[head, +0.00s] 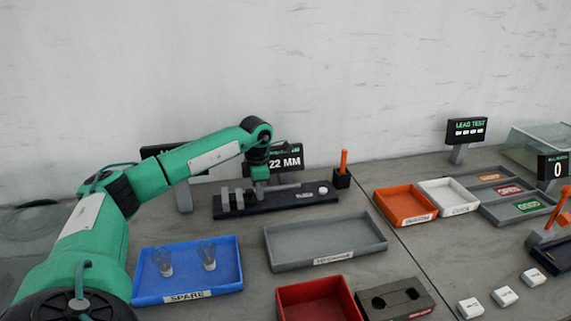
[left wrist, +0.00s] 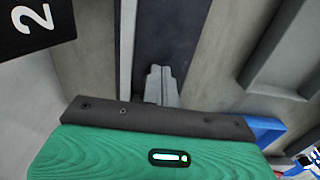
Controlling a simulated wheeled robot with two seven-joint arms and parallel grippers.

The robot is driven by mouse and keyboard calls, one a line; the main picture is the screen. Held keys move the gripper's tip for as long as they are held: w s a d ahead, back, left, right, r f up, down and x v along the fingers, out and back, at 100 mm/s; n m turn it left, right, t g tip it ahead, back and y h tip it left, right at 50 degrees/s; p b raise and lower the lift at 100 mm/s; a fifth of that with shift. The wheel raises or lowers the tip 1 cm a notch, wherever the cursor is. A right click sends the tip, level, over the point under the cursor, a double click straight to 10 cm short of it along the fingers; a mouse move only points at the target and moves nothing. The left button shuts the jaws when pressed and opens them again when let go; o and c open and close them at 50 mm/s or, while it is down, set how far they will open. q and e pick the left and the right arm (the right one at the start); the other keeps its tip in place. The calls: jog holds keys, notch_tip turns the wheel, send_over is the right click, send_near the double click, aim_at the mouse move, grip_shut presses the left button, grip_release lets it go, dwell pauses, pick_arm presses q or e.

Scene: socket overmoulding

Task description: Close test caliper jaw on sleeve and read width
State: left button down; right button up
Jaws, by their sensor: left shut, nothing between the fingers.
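The test caliper is a long dark bar (head: 290,200) with several upright grey jaw blocks (head: 238,199) on its left part and a small white round knob at its right end. Its display (head: 287,161) reads 22 MM, with the left part of the panel covered by my arm. My left gripper (head: 261,191) points down just right of the grey blocks. In the left wrist view its grey fingers (left wrist: 161,84) are together and empty over the dark bar (left wrist: 165,35). I cannot make out a sleeve between the jaws. My right gripper is not in view.
A blue SPARE tray (head: 236,281) holds two clear pieces. A grey tray (head: 325,243), a red bin (head: 318,298) and a dark two-hole block (head: 395,300) lie in front. An orange-handled tool stands in a black holder (head: 342,179). Orange and white trays (head: 404,205) are right.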

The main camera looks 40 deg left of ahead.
pick_arm(q)
jog(key=shift+w, duration=0.1)
dwell(0.5)
jog(key=shift+w+d+p, duration=0.4)
notch_tip(320, 180, up, 7)
jog(key=p, duration=0.5)
dwell(0.7)
